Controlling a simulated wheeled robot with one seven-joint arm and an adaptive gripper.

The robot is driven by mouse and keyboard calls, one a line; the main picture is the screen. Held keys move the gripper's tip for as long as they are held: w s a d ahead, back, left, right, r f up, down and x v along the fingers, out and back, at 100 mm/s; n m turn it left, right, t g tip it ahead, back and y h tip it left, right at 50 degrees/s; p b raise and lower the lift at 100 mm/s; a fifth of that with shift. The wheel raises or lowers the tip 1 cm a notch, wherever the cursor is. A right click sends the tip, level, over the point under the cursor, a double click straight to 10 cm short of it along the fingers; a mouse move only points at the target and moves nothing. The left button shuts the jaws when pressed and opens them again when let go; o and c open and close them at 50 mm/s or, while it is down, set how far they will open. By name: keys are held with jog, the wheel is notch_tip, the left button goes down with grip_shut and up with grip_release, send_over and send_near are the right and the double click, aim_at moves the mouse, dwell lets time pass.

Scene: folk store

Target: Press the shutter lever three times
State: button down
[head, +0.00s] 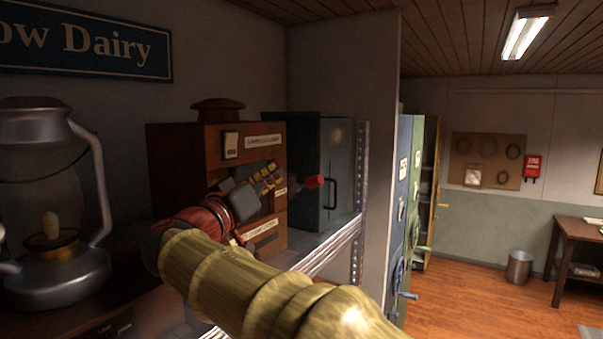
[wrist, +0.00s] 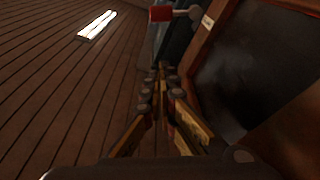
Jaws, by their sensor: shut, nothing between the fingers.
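A wooden box with a round cap (head: 217,150) stands on the shelf, with pale labels on its front. A red-knobbed lever (head: 314,182) sticks out at the right of this box; I take it for the shutter lever. Its red knob on a grey rod also shows at the top of the wrist view (wrist: 161,13). My gripper (head: 262,180) is in front of the box, shut and empty, hiding part of its front. In the wrist view my fingertips (wrist: 158,68) are together, below the red knob in the picture. The knob looks apart from the fingertips.
A silver lantern (head: 52,220) stands close at the left. A dark metal cabinet (head: 322,165) with a handle stands behind the lever. A perforated metal post (head: 361,200) and shelf edge lie to the right. Blue and green lockers (head: 411,190) stand beyond; the wooden floor there is open.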

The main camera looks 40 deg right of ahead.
notch_tip(320, 180, up, 2)
jog(key=r+p, duration=0.1)
jog(key=p, duration=0.4)
send_over(307, 184)
jog(key=a, duration=0.4)
jog(key=f, duration=0.1)
jog(key=s+d+f, duration=0.1)
jog(key=f, duration=0.1)
jog(key=f+p, duration=0.1)
jog(key=shift+s+d+f, duration=0.15)
jog(key=shift+s+d, duration=0.1)
jog(key=shift+d, duration=0.05)
jog(key=shift+s+f+b, duration=0.1)
jog(key=shift+f+b, duration=0.15)
jog(key=shift+b, duration=0.9)
